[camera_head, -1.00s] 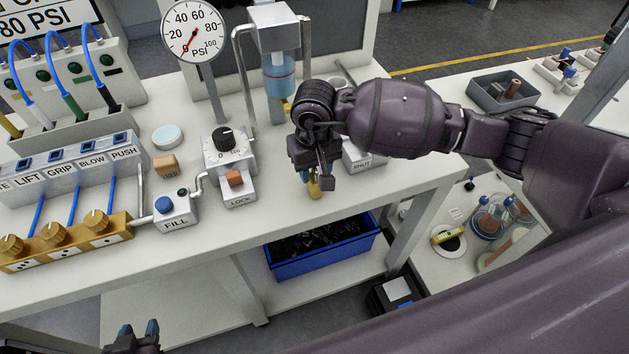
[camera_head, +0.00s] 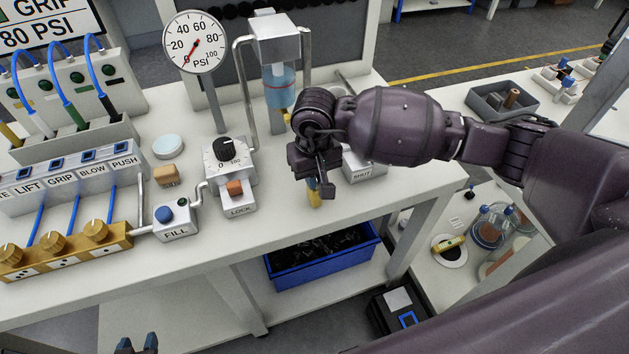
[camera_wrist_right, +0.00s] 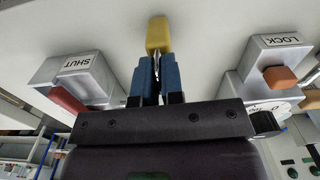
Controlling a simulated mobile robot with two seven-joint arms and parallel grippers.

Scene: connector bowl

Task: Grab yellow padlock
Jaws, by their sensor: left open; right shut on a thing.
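The yellow padlock (camera_head: 314,197) is at the front part of the white bench, just below my right gripper (camera_head: 312,183). In the right wrist view the padlock (camera_wrist_right: 158,35) sits at the tips of the blue fingers of my right gripper (camera_wrist_right: 159,62), which are shut on it, apparently at its metal shackle. In the head view the gripper hides its upper part. My left gripper (camera_head: 137,346) shows only its blue fingertips at the bottom edge, apart from each other and empty.
The LOCK block (camera_head: 239,204) with an orange button stands left of the padlock, and the SHUT block (camera_head: 364,170) right of it. A blue bin (camera_head: 325,262) is on the shelf below. The bench's front edge is close to the padlock.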

